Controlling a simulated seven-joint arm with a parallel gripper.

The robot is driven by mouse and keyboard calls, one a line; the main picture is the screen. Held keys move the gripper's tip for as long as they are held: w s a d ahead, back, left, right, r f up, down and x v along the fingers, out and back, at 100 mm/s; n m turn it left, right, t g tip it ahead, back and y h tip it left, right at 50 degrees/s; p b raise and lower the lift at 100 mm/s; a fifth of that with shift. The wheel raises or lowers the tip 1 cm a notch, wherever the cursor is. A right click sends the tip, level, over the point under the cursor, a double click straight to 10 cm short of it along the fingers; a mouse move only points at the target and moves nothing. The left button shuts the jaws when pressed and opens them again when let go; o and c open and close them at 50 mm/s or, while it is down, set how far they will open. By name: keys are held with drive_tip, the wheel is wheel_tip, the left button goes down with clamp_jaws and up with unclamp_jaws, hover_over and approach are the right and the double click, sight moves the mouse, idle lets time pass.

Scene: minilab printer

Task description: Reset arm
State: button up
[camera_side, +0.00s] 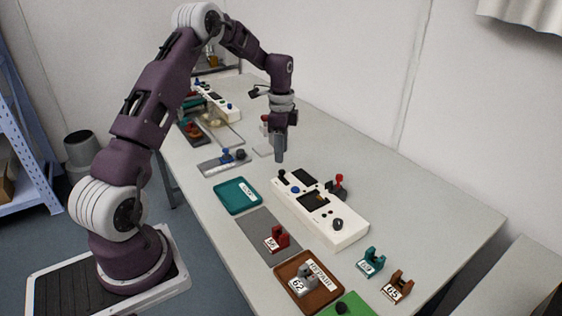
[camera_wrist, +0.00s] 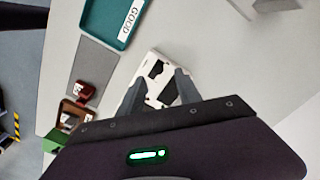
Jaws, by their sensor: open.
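My gripper (camera_side: 279,155) hangs pointing down above the table, beyond the white device, in the side view. It looks empty. In the wrist view its two fingers (camera_wrist: 158,92) are spread apart, with part of a white device (camera_wrist: 151,63) showing between and behind them. In the side view the white device (camera_side: 345,228) has dark screens and black knobs on top. My arm rises from its base at the left and bends over the table. Whether the fingertips are near any surface is hard to tell.
A teal GOOD tray (camera_side: 230,204) looks empty. A red part (camera_side: 278,238) sits on a grey mat (camera_side: 245,227). A brown REPAIR tray (camera_side: 326,295) holds a grey part (camera_side: 304,281).

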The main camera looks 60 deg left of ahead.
drive_tip(key=shift+d+r, duration=0.1)
drive_tip(key=shift+r, duration=0.7)
drive_tip(key=s+d+r+n+t+y, duration=0.1)
drive_tip(key=s+d+r+n, duration=0.1)
drive_tip(key=s+d+r, duration=0.4)
drive_tip(key=s+d+r+n+t, duration=0.1)
drive_tip(key=s+d+r+n, duration=0.15)
drive_tip(key=d+r, duration=0.65)
drive_tip(key=s+d+r+n+t, duration=0.1)
drive_tip(key=s+d, duration=0.3)
drive_tip(key=s, duration=0.6)
drive_tip(key=s+d+r+n+t+h, duration=0.1)
drive_tip(key=s+d, duration=0.4)
drive_tip(key=s, duration=0.5)
drive_tip(key=shift+s+r+n+t, duration=0.2)
drive_tip(key=shift+n+t, duration=0.6)
drive_tip(key=shift+n, duration=0.45)
drive_tip(key=shift+w, duration=0.1)
